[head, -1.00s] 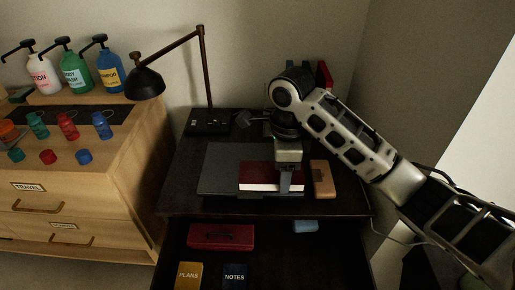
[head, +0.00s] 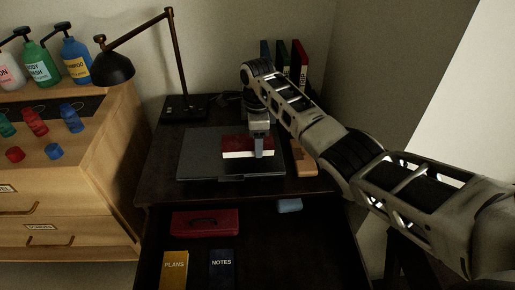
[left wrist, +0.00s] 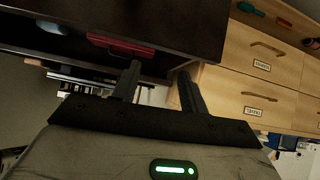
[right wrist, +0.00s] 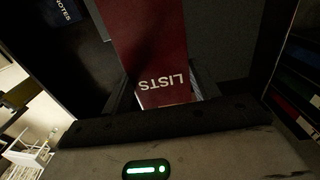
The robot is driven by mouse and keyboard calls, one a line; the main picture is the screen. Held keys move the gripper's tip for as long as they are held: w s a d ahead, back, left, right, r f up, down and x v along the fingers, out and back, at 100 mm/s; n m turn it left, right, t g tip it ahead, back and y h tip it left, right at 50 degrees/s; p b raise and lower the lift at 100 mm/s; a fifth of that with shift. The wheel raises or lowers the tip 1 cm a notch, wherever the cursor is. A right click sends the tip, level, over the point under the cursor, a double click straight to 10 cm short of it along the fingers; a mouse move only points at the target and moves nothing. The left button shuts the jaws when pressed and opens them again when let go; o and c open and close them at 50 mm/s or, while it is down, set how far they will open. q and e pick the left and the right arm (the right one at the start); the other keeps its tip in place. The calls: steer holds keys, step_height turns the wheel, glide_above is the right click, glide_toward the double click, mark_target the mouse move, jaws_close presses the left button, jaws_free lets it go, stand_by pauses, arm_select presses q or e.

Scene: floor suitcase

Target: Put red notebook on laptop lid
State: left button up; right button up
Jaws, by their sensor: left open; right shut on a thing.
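The red notebook (head: 237,147) is over the grey laptop lid (head: 195,165) on the dark desk in the head view. Its pale page edge faces the front. In the right wrist view the red notebook (right wrist: 150,45), lettered LISTS, runs between the fingers. My right gripper (head: 259,148) is shut on its right part. I cannot tell whether the notebook touches the lid. The laptop lid also shows in the right wrist view (right wrist: 220,40). My left gripper (left wrist: 158,88) is open and empty in the left wrist view, with a red case (left wrist: 120,45) in the drawer beyond it.
An open drawer below the desk holds a red case (head: 205,223), a PLANS notebook (head: 174,270), a NOTES notebook (head: 221,265) and a blue item (head: 289,206). A lamp (head: 113,67) stands left, a tan item (head: 304,160) right of the laptop, and binders (head: 298,62) behind.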

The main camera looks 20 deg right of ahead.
arm_select(q)
steer(key=shift+f, duration=0.15)
arm_select(e)
steer(key=shift+w+f, duration=0.2)
steer(key=shift+f, duration=0.1)
arm_select(q)
steer(key=shift+w+b, duration=0.1)
steer(key=shift+b, duration=0.25)
arm_select(e)
step_height(320, 180, down, 2)
steer(key=shift+f, duration=0.25)
arm_select(q)
steer(key=shift+d, duration=0.1)
arm_select(e)
steer(key=shift+f, duration=0.3)
steer(key=o, duration=1)
steer(key=shift+d+f, duration=0.1)
steer(key=shift+f, duration=0.05)
steer(key=shift+o, duration=0.2)
